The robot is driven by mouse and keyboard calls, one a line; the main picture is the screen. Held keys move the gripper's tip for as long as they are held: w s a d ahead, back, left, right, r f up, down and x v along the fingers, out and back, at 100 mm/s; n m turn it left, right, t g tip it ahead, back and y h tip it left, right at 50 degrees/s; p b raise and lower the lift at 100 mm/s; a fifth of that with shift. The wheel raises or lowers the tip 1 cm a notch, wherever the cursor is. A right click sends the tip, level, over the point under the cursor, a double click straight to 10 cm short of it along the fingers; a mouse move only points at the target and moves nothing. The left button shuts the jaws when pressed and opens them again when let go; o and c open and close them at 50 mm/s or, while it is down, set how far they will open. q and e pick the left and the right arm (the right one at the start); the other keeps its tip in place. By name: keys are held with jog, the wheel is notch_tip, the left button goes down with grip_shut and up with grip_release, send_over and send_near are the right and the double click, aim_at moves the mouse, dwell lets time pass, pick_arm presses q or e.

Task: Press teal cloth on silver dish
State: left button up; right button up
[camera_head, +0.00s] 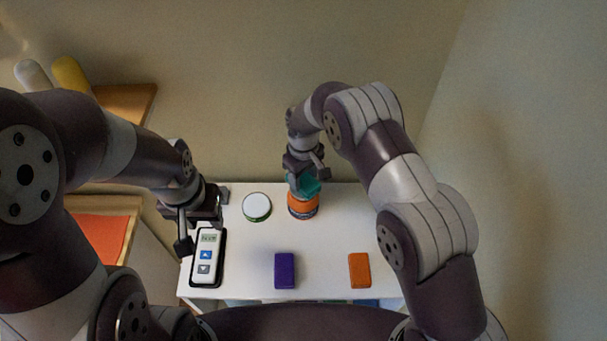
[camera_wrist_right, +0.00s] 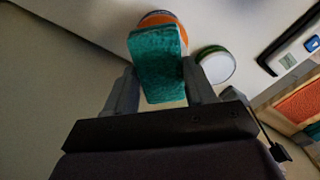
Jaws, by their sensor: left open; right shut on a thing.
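My right gripper (camera_head: 307,179) is shut on the teal cloth (camera_head: 308,187), a flat block-like piece near the back of the white table. In the right wrist view the teal cloth (camera_wrist_right: 158,62) hangs between the two fingers. It overlaps a round orange-banded item (camera_head: 302,206), also in the right wrist view (camera_wrist_right: 158,19); I cannot tell whether they touch. No dish is clearly silver; a round white-topped item with a green rim (camera_head: 257,206) stands left of the orange one, also in the right wrist view (camera_wrist_right: 216,67). My left gripper (camera_head: 203,217) is open and empty at the table's left.
On the white table (camera_head: 322,240) a handset with blue and grey arrow buttons (camera_head: 207,258) lies below my left gripper. A purple block (camera_head: 285,270) and an orange block (camera_head: 359,270) lie at the front. The table's middle is clear. A wooden shelf (camera_head: 128,100) is at the left.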

aim_at(304, 179)
jog(key=shift+s+f+b, duration=0.1)
jog(key=shift+f+b, duration=0.7)
jog(key=shift+f, duration=0.15)
dwell(1.5)
jog(key=shift+r, duration=0.15)
jog(key=shift+r+p, duration=2.2)
jog(key=shift+r, duration=1.25)
jog(key=shift+d+f, duration=0.1)
